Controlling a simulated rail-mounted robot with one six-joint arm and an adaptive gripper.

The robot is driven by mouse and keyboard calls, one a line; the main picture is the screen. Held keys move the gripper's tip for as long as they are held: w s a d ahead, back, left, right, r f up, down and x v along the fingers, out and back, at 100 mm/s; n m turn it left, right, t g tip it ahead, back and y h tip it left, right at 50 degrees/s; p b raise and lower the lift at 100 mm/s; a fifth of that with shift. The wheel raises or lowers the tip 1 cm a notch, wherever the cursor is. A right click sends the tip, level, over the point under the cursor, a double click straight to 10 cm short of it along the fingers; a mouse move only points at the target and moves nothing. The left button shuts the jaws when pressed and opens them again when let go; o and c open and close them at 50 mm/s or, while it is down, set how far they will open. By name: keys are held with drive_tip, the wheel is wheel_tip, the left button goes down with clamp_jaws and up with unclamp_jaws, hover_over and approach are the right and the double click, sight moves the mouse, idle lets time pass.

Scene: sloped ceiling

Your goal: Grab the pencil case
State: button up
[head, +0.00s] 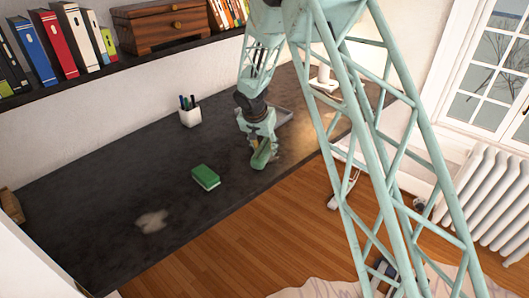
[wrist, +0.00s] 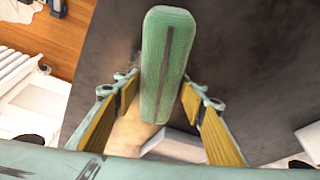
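The pencil case (head: 262,155) is a green, rounded, oblong piece near the front edge of the dark desk. In the wrist view the pencil case (wrist: 167,65) is large, with a dark strip along its length. My gripper (head: 263,146) is right over it, pointing down. In the wrist view my gripper (wrist: 160,92) has its two yellow-padded fingers spread apart, one on each side of the case's near end. Narrow gaps show beside the case; whether a fingertip touches it is not clear.
A white pen cup (head: 190,117) stands behind, near the wall. A grey tray-like thing (head: 282,117) lies just behind my gripper. The desk's left part is mostly clear. A bookshelf (head: 120,65) runs above.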

sight(265, 144)
drive_tip(key=c, duration=0.5)
drive_tip(key=shift+r, duration=0.2)
drive_tip(key=shift+r+p, duration=0.45)
drive_tip(key=shift+r, duration=1.2)
drive_tip(key=s, duration=0.5)
drive_tip(key=s+r+b, duration=0.1)
drive_tip(key=s, duration=0.4)
drive_tip(key=s+b, duration=0.1)
drive_tip(key=s, duration=0.5)
drive_tip(key=shift+d+r, duration=0.15)
drive_tip(key=shift+r, duration=0.05)
drive_tip(key=shift+w+d, duration=0.1)
